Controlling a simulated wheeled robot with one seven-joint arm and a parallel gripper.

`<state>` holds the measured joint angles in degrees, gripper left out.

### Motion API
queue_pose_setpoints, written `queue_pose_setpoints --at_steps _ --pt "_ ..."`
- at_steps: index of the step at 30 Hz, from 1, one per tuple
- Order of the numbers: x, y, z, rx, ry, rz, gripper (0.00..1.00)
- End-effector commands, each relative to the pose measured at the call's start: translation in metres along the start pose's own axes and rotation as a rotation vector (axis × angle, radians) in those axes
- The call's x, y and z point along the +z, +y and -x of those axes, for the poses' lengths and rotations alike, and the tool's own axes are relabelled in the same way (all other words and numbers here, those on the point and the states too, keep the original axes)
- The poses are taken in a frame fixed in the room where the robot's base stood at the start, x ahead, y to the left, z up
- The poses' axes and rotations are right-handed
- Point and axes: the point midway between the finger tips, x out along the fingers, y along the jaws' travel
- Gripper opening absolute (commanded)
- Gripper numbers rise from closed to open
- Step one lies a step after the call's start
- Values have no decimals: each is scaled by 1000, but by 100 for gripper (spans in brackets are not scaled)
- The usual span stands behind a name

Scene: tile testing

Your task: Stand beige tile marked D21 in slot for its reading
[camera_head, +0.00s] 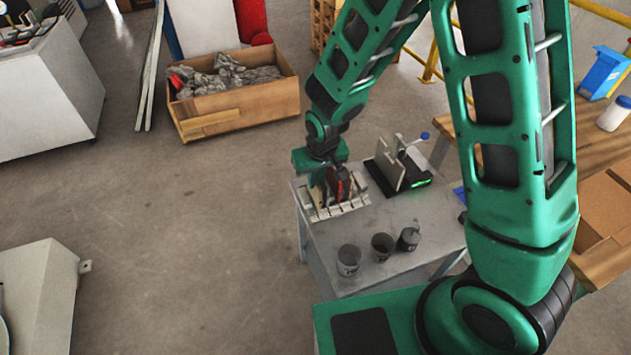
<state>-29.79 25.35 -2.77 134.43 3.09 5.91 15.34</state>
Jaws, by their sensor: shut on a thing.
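My gripper (337,188) is at the far left part of the small grey table, pointing down over a pale slotted rack (348,207). It is shut on a thin tile whose marking I cannot read; the fingers hide most of it. Upright tile edges, some beige, show in the rack beside the fingers. I cannot tell whether the held tile's lower edge is inside a slot or just above it. A testing device (380,180) with a black base, a lit green display and an upright pale plate stands right of the rack.
A wooden workbench (590,135) with a blue holder (603,72) and a white bottle (614,114) is at right. A wooden crate (235,112) of grey scraps sits on the floor behind left.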

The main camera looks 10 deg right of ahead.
Motion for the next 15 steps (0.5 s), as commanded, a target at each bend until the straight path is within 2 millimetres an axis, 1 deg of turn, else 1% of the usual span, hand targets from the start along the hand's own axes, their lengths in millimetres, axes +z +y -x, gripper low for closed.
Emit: queue_pose_setpoints --at_steps 15 --pt "-21 -2 -8 -1 1 1 0"
